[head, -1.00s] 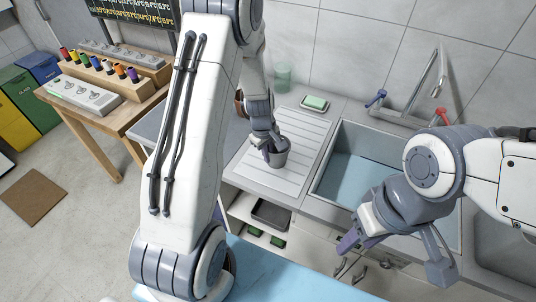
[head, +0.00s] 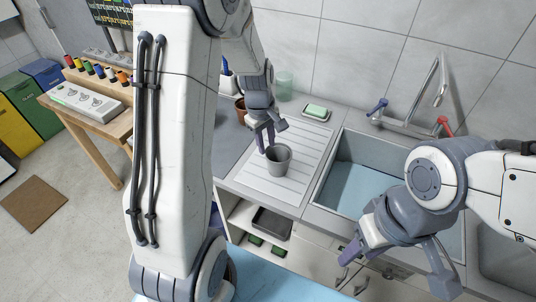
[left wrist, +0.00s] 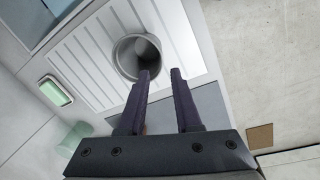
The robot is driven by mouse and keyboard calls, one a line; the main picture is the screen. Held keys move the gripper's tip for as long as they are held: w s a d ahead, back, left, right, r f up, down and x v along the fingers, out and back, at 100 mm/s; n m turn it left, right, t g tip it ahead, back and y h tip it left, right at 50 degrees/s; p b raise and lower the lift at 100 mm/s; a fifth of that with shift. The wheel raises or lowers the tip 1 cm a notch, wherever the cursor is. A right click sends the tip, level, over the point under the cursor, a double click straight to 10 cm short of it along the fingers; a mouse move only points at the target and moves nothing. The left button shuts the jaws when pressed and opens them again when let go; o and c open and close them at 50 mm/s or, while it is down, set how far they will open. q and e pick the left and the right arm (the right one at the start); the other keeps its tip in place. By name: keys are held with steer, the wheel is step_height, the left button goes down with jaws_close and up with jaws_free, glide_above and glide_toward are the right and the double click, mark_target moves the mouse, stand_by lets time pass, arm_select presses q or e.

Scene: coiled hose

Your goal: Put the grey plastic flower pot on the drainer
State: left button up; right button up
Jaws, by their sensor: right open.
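The grey flower pot (head: 279,161) stands upright on the ribbed white drainer (head: 250,187), left of the sink. In the left wrist view the pot (left wrist: 125,56) shows its open mouth, with the drainer (left wrist: 84,54) around it. My left gripper (head: 270,141) is open and just behind the pot. In the left wrist view one finger of the left gripper (left wrist: 161,72) overlaps the pot's rim in the picture; I cannot tell whether it touches. Nothing is between the fingers. My right gripper (head: 395,265) is open and empty in front of the sink.
The sink (head: 352,182) with its tap (head: 430,90) lies right of the drainer. A soap dish (head: 316,112) and a green tumbler (head: 285,84) stand behind. A brown pot (head: 241,110) stands behind the left gripper. A dark tray (head: 271,222) is on a shelf below.

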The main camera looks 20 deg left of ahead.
arm_select(q)
steer(key=s+d+r+m, duration=0.4)
steer(key=s+d+m, duration=0.1)
steer(key=d, duration=0.2)
steer(key=s+d+r+m, duration=0.4)
steer(key=s+d+m, duration=0.1)
steer(key=d, duration=0.2)
steer(key=s+d+m, duration=0.2)
steer(key=s+m, duration=0.3)
steer(key=s, duration=0.2)
steer(key=s+d+r+m+g, duration=0.1)
steer(key=s+d+m, duration=0.2)
steer(key=s+m, duration=0.2)
steer(key=s, duration=0.2)
steer(key=shift+s+r+m, duration=0.15)
steer(key=shift+s+m, duration=0.15)
steer(key=shift+s, duration=0.05)
